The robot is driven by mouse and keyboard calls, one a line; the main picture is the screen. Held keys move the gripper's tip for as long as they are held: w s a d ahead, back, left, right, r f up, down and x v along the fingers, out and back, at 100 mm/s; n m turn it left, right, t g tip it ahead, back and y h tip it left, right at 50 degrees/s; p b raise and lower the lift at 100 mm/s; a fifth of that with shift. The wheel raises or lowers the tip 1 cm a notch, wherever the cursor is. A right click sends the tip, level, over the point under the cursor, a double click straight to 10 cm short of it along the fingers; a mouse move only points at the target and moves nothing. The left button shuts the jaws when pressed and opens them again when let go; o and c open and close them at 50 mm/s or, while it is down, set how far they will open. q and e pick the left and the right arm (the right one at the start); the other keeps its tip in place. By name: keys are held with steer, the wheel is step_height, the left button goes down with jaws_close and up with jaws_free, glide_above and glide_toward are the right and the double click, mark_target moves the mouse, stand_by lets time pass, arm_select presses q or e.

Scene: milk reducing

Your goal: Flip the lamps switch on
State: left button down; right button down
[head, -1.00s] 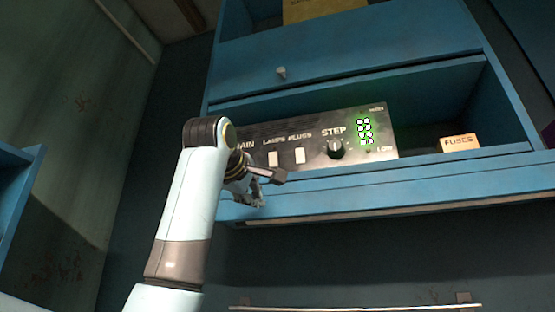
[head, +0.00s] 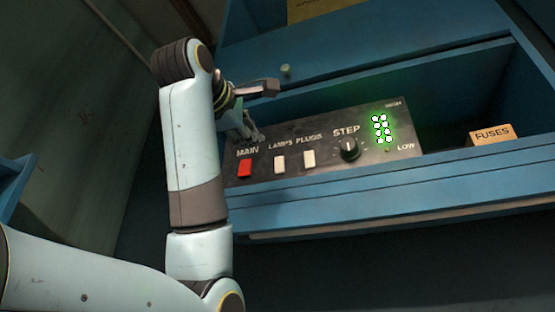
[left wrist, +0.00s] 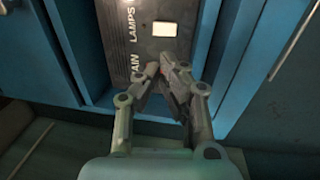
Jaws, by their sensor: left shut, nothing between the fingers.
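The control panel (head: 330,120) is dark and sits in the blue shelf opening. The lamps switch (head: 280,164) is a white rocker under the word LAMPS. It also shows in the left wrist view (left wrist: 164,29), beyond my fingers. To its left is the red MAIN switch (head: 245,168), and to its right the white PLUGS switch (head: 309,159). My left gripper (head: 253,136) is shut and empty, just above the MAIN label and up and left of the lamps switch. In the left wrist view the shut fingers (left wrist: 166,72) cover part of the panel. My right gripper is not seen.
The STEP knob (head: 348,149) and a lit green display (head: 381,129) are right of the switches. A FUSES box (head: 491,135) stands on the shelf at the right. The shelf's front ledge (head: 370,194) runs below the panel, with a drawer front (head: 370,45) above.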

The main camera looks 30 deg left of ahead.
arm_select(q)
steer(key=p, duration=0.7)
glide_toward(279, 162)
steer(key=x, duration=0.6)
steer(key=shift+r, duration=0.25)
steer(key=shift+w+a+f, duration=0.1)
steer(key=shift+w+a, duration=0.1)
steer(key=shift+w, duration=0.45)
